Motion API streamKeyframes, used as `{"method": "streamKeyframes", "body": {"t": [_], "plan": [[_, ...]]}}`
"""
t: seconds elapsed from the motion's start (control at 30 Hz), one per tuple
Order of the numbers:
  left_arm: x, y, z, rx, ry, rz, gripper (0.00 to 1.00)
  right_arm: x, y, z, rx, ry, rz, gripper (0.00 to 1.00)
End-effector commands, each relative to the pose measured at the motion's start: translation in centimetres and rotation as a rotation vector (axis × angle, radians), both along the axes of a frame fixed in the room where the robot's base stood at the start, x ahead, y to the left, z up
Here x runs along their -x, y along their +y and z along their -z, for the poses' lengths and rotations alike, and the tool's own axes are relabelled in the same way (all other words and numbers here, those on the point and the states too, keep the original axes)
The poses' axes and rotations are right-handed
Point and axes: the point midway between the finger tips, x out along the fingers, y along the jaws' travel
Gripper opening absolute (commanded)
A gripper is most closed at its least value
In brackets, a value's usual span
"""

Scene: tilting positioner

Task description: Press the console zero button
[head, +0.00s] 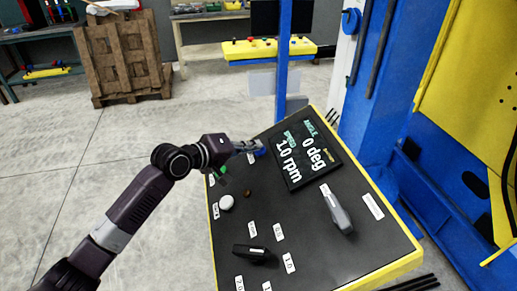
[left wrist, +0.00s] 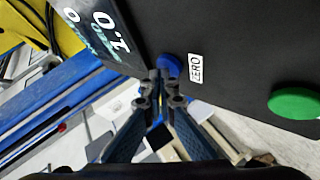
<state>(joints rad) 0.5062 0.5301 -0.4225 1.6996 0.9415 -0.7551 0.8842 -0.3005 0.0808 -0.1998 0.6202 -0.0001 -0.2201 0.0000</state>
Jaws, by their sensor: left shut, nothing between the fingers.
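The blue zero button (left wrist: 168,64) sits on the black console top beside its white ZERO label (left wrist: 195,68). In the head view the button (head: 262,152) shows just beyond my fingertips, at the far left part of the console (head: 305,240). My left gripper (head: 254,147) is shut and empty. In the left wrist view its fingertips (left wrist: 160,84) overlap the near edge of the button; I cannot tell whether they touch it. My right gripper is not in view.
A green button (left wrist: 296,103) lies near the zero button. A white button (head: 226,203), a small brown button (head: 247,194), a black knob (head: 251,253) and a grey lever (head: 338,212) are on the console. The display (head: 301,155) reads 0 deg, 1.0 rpm. A blue post (head: 282,70) stands behind.

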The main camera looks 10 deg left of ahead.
Motion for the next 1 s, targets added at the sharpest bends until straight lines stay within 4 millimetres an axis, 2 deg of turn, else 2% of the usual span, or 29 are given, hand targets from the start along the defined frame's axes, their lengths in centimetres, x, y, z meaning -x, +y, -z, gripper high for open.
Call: {"method": "streamKeyframes", "body": {"t": [0.17,0.47,0.83,1.0], "plan": [[0.1,0.0,-0.1,-0.001,0.002,0.001,0.00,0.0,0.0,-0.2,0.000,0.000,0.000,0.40],[0.3,0.7,-1.6,-0.001,0.002,0.000,0.00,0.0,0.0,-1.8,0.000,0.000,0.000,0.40],[0.3,0.8,-1.6,0.000,0.000,0.000,0.00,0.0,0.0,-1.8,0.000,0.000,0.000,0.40],[0.5,1.2,-2.6,-0.001,0.000,-0.001,0.00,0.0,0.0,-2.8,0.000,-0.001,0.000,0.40]]}}
